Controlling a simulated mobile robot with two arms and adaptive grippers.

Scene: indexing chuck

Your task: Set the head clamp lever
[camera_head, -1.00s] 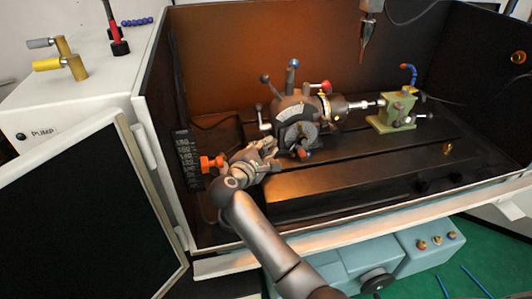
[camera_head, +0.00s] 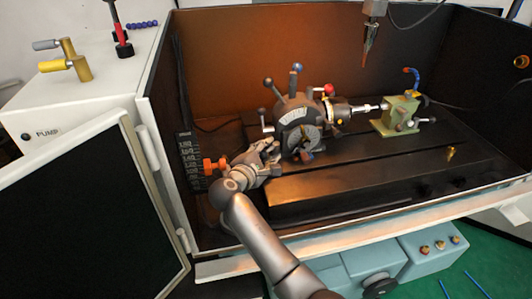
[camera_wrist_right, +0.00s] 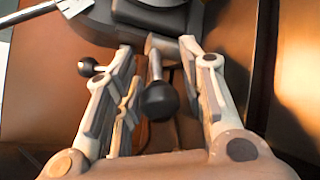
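The dividing head (camera_head: 297,112) stands on the dark slotted table, its graduated dial facing front. It carries several levers: a black-knobbed one (camera_head: 268,82), a blue-knobbed one (camera_head: 297,68) and a red-knobbed one (camera_head: 328,90). I cannot tell from labels which is the clamp lever. My right gripper (camera_head: 271,149) is low at the head's front left. In the right wrist view my right gripper (camera_wrist_right: 161,65) is open, and a lever with a black ball knob (camera_wrist_right: 159,101) shows between its spread fingers, with no clear contact. Another black knob (camera_wrist_right: 88,67) is by the left finger. My left gripper is not in view.
A green tailstock (camera_head: 396,114) stands right of the head. A pointed tool (camera_head: 368,45) hangs above. The table's front right is mostly clear.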

